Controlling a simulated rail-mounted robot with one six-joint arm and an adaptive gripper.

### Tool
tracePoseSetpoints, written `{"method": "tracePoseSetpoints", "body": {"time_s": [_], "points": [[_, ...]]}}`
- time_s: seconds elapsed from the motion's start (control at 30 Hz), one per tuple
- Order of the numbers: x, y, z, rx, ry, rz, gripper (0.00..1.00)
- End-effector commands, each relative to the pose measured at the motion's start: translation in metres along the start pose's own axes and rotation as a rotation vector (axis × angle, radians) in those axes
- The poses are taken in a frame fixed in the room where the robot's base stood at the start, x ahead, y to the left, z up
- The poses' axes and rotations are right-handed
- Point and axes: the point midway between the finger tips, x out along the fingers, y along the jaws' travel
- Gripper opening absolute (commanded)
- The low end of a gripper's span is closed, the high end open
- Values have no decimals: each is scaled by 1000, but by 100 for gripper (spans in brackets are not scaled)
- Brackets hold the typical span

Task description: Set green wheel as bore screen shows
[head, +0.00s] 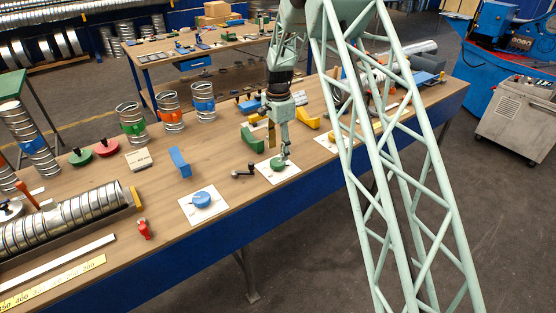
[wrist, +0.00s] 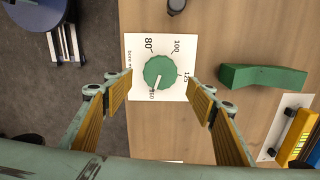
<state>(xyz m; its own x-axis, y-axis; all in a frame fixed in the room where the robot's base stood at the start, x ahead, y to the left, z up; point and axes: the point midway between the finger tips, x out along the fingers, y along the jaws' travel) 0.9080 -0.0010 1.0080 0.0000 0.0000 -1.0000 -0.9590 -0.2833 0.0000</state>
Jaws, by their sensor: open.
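The green wheel (head: 277,163) sits on a white card (head: 291,174) near the table's front edge. In the wrist view the wheel (wrist: 160,66) is a scalloped round knob with a white pointer line aimed down and slightly left, near a lower label that is partly hidden. The card reads 80, 100 and 125 around it, with "bore" along its left edge. My gripper (head: 285,151) is above the wheel; in the wrist view its open fingers (wrist: 159,92) stand apart on either side, nearer the lower edge, not touching it. I cannot make out a bore screen.
A blue wheel (head: 202,200) on its own card lies to the left. A black crank (head: 244,171) lies close by. A green angled block (wrist: 262,77) and a yellow block (wrist: 301,134) are right of the card in the wrist view. Metal ducts (head: 62,218) lie at left.

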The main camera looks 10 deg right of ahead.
Motion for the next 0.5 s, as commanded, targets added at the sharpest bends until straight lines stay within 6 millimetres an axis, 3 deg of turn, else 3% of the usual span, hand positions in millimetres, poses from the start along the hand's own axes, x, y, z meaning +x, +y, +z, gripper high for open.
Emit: {"method": "tracePoseSetpoints", "body": {"time_s": [0.2, 0.5], "points": [[29, 1, 0, 0, -1, 2, 52], [51, 0, 0, 0, 0, 1, 52]]}}
